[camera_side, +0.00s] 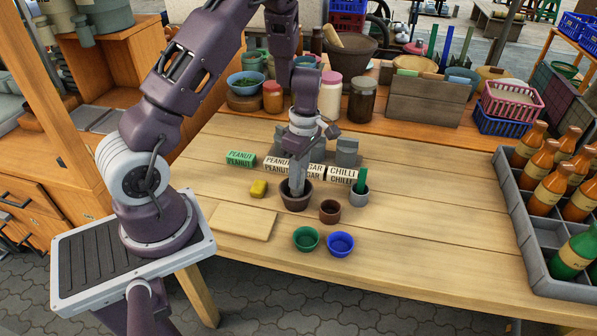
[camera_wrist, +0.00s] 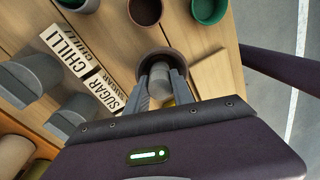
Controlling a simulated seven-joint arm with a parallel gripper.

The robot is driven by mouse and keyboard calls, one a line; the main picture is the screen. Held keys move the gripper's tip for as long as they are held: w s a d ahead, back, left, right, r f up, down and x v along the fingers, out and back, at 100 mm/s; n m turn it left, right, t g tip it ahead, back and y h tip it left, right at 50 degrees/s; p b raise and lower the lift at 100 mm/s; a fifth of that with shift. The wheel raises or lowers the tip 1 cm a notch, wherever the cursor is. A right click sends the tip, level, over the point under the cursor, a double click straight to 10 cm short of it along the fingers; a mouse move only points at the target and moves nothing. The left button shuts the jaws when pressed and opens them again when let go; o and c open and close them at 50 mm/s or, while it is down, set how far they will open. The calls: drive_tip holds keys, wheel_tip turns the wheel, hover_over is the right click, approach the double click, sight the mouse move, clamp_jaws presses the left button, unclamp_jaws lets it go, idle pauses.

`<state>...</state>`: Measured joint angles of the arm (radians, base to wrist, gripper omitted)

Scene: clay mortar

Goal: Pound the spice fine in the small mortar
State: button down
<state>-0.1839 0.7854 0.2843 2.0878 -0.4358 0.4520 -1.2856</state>
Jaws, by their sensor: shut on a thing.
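The small dark-brown mortar (camera_side: 297,204) stands upright on the wooden table in the side view. It also shows in the wrist view (camera_wrist: 160,56). My gripper (camera_side: 297,184) points down over the mortar, with its fingertips at about rim level. It is shut on a grey pestle (camera_wrist: 160,80), a rounded cylinder between the fingers in the wrist view. The pestle's lower end is inside the mortar; I cannot tell whether it touches the bottom. The fingers and pestle hide the mortar's inside, so the spice is not visible.
Label blocks (camera_side: 341,174) stand behind. A bottle crate (camera_side: 525,250) is right; table between is clear.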

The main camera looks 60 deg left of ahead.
idle(0.3)
drive_tip(key=shift+r, duration=5.5)
